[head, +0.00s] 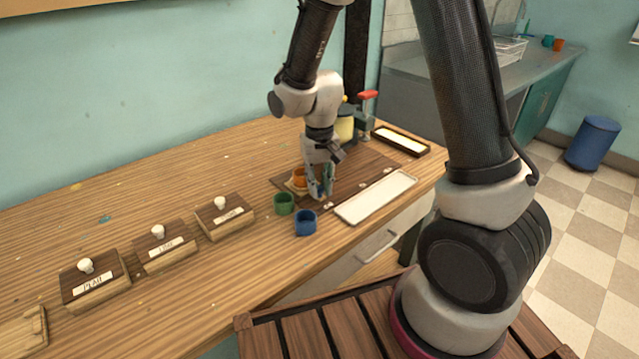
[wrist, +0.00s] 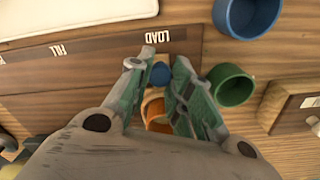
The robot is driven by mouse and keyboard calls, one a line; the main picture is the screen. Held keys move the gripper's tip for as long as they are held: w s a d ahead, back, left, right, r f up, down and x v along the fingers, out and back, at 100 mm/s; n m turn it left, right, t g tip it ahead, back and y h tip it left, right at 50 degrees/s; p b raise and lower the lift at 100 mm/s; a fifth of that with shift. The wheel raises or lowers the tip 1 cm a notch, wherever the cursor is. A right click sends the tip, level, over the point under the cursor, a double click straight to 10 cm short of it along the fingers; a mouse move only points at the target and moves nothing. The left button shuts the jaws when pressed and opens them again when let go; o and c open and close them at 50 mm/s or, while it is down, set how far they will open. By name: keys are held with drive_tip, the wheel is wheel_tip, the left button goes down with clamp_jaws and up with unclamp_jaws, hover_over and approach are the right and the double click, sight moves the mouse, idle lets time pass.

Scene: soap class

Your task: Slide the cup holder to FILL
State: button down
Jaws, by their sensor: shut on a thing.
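My gripper (head: 321,193) is down at the left end of the dark board (head: 358,174) on the bench. In the wrist view my gripper (wrist: 160,66) is shut on a round blue knob (wrist: 161,73), level with the LOAD label (wrist: 157,37). The FILL label (wrist: 58,50) lies farther left along the same strip. An orange cup (head: 299,174) stands in the pale wooden cup holder (head: 293,186) beside my fingers. The orange cup also shows in the wrist view (wrist: 154,110), partly hidden by my fingers. Most of the holder is hidden.
A green cup (head: 284,204) and a blue cup (head: 305,223) stand close by, left and in front. A white tray (head: 376,198) lies along the board's front. A yellow container (head: 345,129) and red lever (head: 368,94) stand behind. Wooden blocks with white knobs (head: 158,231) stand left.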

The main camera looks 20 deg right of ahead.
drive_tip(key=shift+w+d, duration=0.3)
drive_tip(key=shift+d, duration=0.35)
drive_tip(key=shift+w+d, duration=0.25)
drive_tip(key=shift+d, duration=0.45)
drive_tip(key=shift+w+d, duration=0.3)
drive_tip(key=shift+d, duration=0.35)
drive_tip(key=c, duration=1.3)
unclamp_jaws()
drive_tip(key=shift+o, duration=0.2)
drive_tip(key=shift+r, duration=0.1)
wheel_tip(320, 180, up, 12)
